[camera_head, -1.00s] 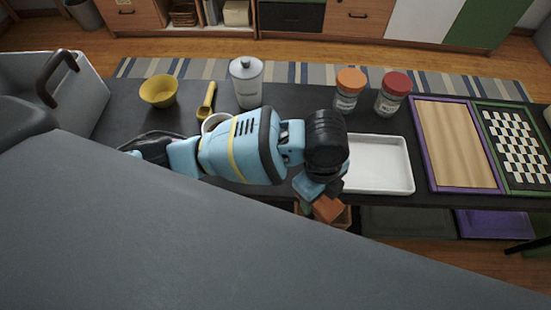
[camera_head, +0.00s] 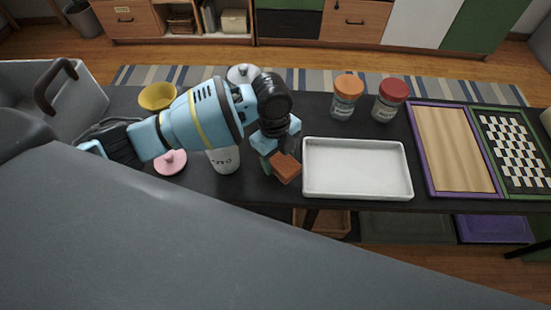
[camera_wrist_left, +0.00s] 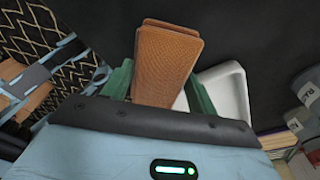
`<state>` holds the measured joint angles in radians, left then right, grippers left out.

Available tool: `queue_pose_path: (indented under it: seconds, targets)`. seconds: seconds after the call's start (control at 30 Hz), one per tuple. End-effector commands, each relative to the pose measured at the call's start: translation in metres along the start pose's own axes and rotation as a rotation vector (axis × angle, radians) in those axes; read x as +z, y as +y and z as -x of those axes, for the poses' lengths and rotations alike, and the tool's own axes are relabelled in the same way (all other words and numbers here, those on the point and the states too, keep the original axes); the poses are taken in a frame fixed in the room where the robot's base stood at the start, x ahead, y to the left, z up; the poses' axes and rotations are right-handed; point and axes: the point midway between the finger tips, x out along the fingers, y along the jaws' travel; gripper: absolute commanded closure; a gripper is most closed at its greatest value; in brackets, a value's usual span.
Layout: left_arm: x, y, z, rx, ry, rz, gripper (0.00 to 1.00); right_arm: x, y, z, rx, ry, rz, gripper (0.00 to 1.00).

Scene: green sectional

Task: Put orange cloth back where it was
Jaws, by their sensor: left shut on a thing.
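The orange cloth (camera_head: 286,168) is a folded, flat orange-brown piece. My left gripper (camera_head: 274,156) is shut on it and holds it over the dark table, just left of the white tray (camera_head: 357,190). In the left wrist view the cloth (camera_wrist_left: 166,65) stands out between the green fingers of the left gripper (camera_wrist_left: 160,88). Whether the cloth touches the table is hard to tell. A brown open box (camera_head: 322,222) shows below the table's front edge. My right gripper is not in view.
A white mug (camera_head: 224,160) and pink lid (camera_head: 171,162) stand left of the cloth. A canister is partly hidden behind my arm. An orange-lidded jar (camera_head: 345,98), a red-lidded jar (camera_head: 390,100) and framed boards (camera_head: 457,150) are at right. The white tray is empty.

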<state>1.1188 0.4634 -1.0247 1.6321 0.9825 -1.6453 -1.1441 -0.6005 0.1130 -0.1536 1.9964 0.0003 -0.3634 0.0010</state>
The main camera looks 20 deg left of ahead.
Motion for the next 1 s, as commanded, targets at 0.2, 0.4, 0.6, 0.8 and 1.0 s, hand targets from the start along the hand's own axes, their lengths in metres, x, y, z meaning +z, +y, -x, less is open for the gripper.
queue_pose_path:
  seconds: [0.2, 0.4, 0.6, 0.8, 1.0]
  targets:
    - [0.015, -0.001, 0.001, 0.001, -0.002, 0.004, 0.63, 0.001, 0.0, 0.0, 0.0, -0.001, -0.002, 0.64]
    - [0.017, -0.001, -0.03, 0.001, 0.0, 0.002, 0.63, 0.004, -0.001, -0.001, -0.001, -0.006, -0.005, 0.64]
    - [0.017, -0.002, -0.034, -0.002, -0.001, 0.001, 0.63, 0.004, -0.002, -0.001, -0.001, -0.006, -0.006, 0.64]
    - [0.018, -0.002, -0.036, -0.001, 0.0, 0.001, 0.63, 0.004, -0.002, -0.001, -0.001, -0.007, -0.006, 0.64]
    - [0.018, -0.002, -0.037, -0.001, -0.001, 0.001, 0.25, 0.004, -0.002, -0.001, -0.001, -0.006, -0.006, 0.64]
